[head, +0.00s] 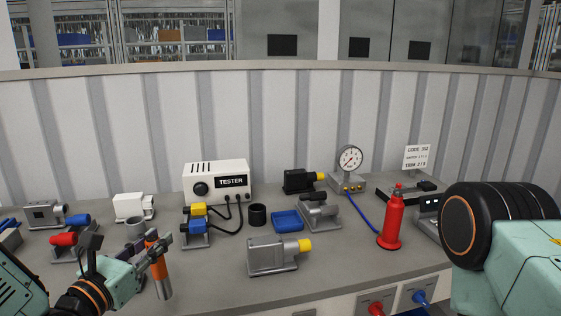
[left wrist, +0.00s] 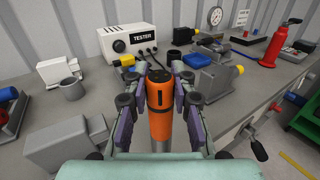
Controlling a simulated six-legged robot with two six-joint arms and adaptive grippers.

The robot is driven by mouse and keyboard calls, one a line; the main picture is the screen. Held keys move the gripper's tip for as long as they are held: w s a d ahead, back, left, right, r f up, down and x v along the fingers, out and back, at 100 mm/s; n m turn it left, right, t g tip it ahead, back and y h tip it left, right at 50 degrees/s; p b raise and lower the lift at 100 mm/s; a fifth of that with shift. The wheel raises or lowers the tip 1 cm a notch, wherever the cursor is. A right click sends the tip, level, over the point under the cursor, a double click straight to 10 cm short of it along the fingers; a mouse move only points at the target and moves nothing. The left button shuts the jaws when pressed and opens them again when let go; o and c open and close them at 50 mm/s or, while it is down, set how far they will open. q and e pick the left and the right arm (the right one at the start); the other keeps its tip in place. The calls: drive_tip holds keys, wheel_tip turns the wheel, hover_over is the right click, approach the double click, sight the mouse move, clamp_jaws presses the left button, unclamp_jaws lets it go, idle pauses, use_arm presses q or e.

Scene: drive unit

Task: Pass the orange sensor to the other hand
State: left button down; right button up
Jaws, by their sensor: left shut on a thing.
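The orange sensor (head: 155,250) is a cylinder with an orange body and a silver lower end. It stands nearly upright, slightly tilted, at the lower left of the head view. My left gripper (head: 159,250) is shut on it, with fingers on both sides of the orange body. In the left wrist view the sensor (left wrist: 160,92) sits between the two fingers of the left gripper (left wrist: 159,85), with a black cap at its far end. My right arm shows at the right edge of the head view, but its gripper is out of the picture.
The grey bench (head: 215,285) carries a white tester (head: 217,181), a grey motor with yellow tip (head: 272,256), a blue tray (head: 287,221), a pressure gauge (head: 350,159) and a red extinguisher-like bottle (head: 391,222). Bare bench lies right of the sensor. A ribbed wall stands behind.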

use_arm(q)
drive_tip(key=s+d+f+m+h, duration=0.1)
drive_tip(key=s+d+f, duration=0.2)
drive_tip(key=s, duration=0.3)
drive_tip(key=s+d+f+m+g+h, duration=0.1)
drive_tip(key=s+d+f+h, duration=0.1)
drive_tip(key=s+f, duration=0.4)
drive_tip(key=shift+s+d+h, duration=0.3)
drive_tip(key=shift+d, duration=0.55)
drive_tip(key=shift+f, duration=0.1)
